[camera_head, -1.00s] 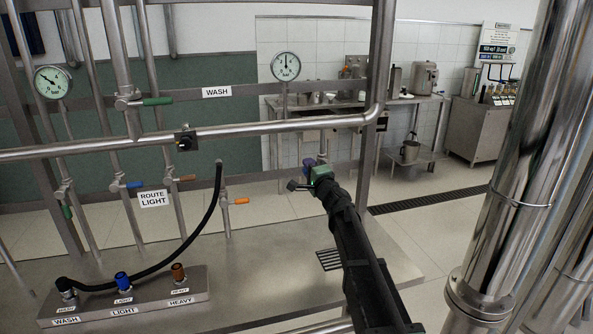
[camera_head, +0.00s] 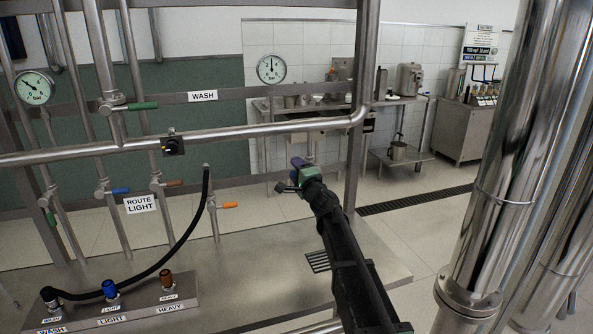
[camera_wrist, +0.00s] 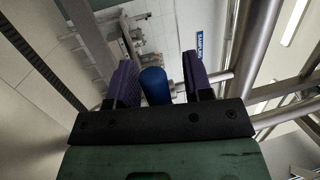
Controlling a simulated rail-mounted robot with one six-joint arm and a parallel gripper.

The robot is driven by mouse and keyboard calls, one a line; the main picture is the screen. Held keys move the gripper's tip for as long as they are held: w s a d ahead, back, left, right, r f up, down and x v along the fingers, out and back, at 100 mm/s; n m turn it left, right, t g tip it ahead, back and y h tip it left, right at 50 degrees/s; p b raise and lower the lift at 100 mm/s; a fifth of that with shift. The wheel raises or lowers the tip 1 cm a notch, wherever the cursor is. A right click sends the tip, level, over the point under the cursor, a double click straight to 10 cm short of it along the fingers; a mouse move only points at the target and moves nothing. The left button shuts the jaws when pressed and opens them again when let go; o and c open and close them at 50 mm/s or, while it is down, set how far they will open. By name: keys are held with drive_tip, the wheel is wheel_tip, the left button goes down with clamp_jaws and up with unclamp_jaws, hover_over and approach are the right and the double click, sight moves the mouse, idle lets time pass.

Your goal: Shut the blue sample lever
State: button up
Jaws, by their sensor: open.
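In the wrist view, a blue lever handle (camera_wrist: 155,86) lies between the two purple fingers of my gripper (camera_wrist: 160,78). The fingers are open, and a gap shows between the handle and the right finger; contact on the left side is unclear. A blue label (camera_wrist: 198,42) with white lettering, apparently SAMPLE, is beyond the fingers. In the head view, my gripper (camera_head: 297,166) is at the pipe frame, right of the middle; it hides most of this lever. Another blue lever (camera_head: 120,190) sits above the ROUTE LIGHT sign.
A horizontal steel pipe (camera_head: 235,132) and an upright post (camera_head: 359,75) stand near my gripper. An orange lever (camera_head: 230,205) and a black hose (camera_head: 190,231) are to its left. A large steel column (camera_head: 505,160) stands at right. The bench top (camera_head: 250,281) is bare below.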

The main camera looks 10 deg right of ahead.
drive_tip(key=b+v, duration=0.2)
drive_tip(key=v, duration=0.8)
drive_tip(key=shift+s+d, duration=0.2)
drive_tip(key=shift+s, duration=0.1)
drive_tip(key=shift+f, duration=0.15)
drive_tip(key=s+a+f+n+g+y+p, duration=0.1)
drive_tip(key=s+a+f+n+g, duration=0.3)
drive_tip(key=s+f+n+g, duration=0.3)
drive_tip(key=s+a+f+n+g+y, duration=0.2)
drive_tip(key=s+a+f+n+g, duration=0.25)
drive_tip(key=s, duration=0.55)
drive_tip(key=s+d+f+n+g+h+p, duration=0.1)
drive_tip(key=s+d+f+g+h, duration=0.1)
drive_tip(key=s+d+h, duration=0.3)
drive_tip(key=s+d+f+n+g+h+p, duration=0.1)
drive_tip(key=s+d+g+h, duration=0.4)
drive_tip(key=s, duration=0.6)
drive_tip(key=shift+d+f+p, duration=0.5)
drive_tip(key=shift+d+f, duration=0.25)
drive_tip(key=shift+f, duration=0.25)
